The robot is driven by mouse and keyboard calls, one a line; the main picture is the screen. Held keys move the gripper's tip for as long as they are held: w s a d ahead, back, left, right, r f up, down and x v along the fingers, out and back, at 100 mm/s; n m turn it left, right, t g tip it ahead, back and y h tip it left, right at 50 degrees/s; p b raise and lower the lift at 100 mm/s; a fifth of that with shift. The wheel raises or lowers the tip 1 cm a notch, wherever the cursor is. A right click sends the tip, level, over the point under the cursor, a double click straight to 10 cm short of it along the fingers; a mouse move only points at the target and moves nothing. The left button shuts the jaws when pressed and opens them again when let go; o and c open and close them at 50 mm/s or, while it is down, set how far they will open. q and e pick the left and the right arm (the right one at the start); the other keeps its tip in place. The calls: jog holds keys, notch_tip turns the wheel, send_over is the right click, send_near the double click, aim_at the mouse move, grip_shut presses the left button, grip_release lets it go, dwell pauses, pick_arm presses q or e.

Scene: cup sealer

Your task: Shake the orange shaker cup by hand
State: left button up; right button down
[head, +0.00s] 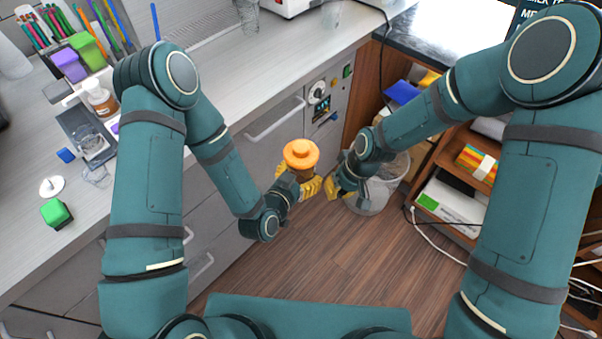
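The orange shaker cup (301,154) is upright in the middle of the head view, held in the air in front of the cabinet. It has an orange lid with a round knob, and its darker body shows a little below. My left gripper (297,180) is shut on the cup's body, with yellow fingers on both sides; the lid hides part of the grip. My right gripper (338,191) is just right of the cup, apart from it and empty. Its yellow fingertips look spread, with a small gap between them.
A clear waste bin (381,186) stands on the floor behind my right gripper. The grey counter (235,85) on the left holds pens, colored boxes, a small jar (100,98) and a green block (56,213). A wooden shelf (462,172) stands right. Floor below the cup is clear.

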aim_at(302, 146)
jog(key=w+a+r+n+h, duration=0.1)
jog(key=a+r+n, duration=0.1)
jog(key=r, duration=0.5)
jog(key=w+a+r+n+h, duration=0.1)
jog(key=a+r+n, duration=0.1)
jog(key=a+r, duration=0.2)
jog(key=w+a+r+n+h, duration=0.1)
jog(key=w+a+r+n, duration=0.1)
jog(key=r, duration=0.8)
jog(key=shift+w+a+r, duration=0.1)
jog(key=shift+a+r, duration=0.25)
jog(key=shift+a, duration=0.35)
jog(key=shift+f, duration=2.65)
jog(key=shift+f, duration=1.6)
